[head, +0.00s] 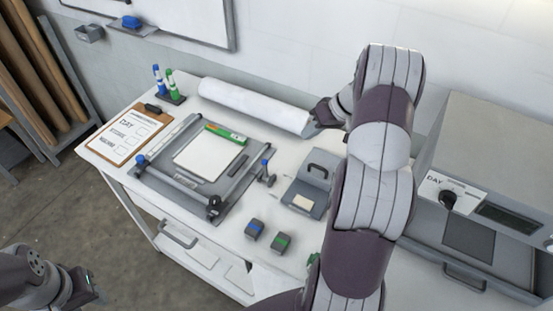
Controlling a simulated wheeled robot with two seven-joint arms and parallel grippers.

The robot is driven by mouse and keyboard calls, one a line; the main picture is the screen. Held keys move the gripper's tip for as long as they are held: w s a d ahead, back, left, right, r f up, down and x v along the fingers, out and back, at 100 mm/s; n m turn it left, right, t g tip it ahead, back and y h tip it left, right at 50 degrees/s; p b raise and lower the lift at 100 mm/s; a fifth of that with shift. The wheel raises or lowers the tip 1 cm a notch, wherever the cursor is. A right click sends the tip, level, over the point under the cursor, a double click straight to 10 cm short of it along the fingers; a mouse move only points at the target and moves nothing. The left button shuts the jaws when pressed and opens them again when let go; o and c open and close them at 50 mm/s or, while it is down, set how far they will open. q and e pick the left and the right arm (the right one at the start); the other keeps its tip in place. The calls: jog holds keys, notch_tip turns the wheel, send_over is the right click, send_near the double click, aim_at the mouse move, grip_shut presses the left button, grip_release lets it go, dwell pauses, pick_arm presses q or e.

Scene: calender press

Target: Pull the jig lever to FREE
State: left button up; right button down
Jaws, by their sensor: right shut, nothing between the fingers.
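The jig (165,185) is a grey frame on the white table, with a white sheet (205,160) and a green-and-white strip on it. Small blue knobs show at its left and right. A small dark lever-like part (267,178) stands at its right edge; I cannot read a FREE label. My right gripper (318,118) is shut and empty, by the right end of the white roll, behind and to the right of the jig and apart from it. My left gripper (93,290) is at the bottom left corner, off the table; its fingers do not show clearly.
A clipboard (122,135) and blue and green markers (168,85) are at the table's left. A press (500,160) stands at the right. My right arm hides the table's right part.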

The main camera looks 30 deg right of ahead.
jog(key=n, duration=0.1)
send_near(265, 170)
jog(key=w+f, duration=0.2)
jog(key=w, duration=0.1)
jog(key=shift+w+a+f+n, duration=0.1)
jog(key=shift+a+f+n, duration=0.1)
jog(key=shift+a+n, duration=0.1)
jog(key=shift+f+b, duration=0.1)
jog(key=shift+b, duration=0.2)
jog(key=a+b, duration=0.1)
jog(key=b, duration=0.2)
jog(key=s+a+h+b, duration=0.1)
jog(key=b, duration=0.2)
jog(key=shift+s+a+t+b, duration=0.2)
jog(key=shift+a+t+b, duration=0.1)
jog(key=shift+b, duration=0.1)
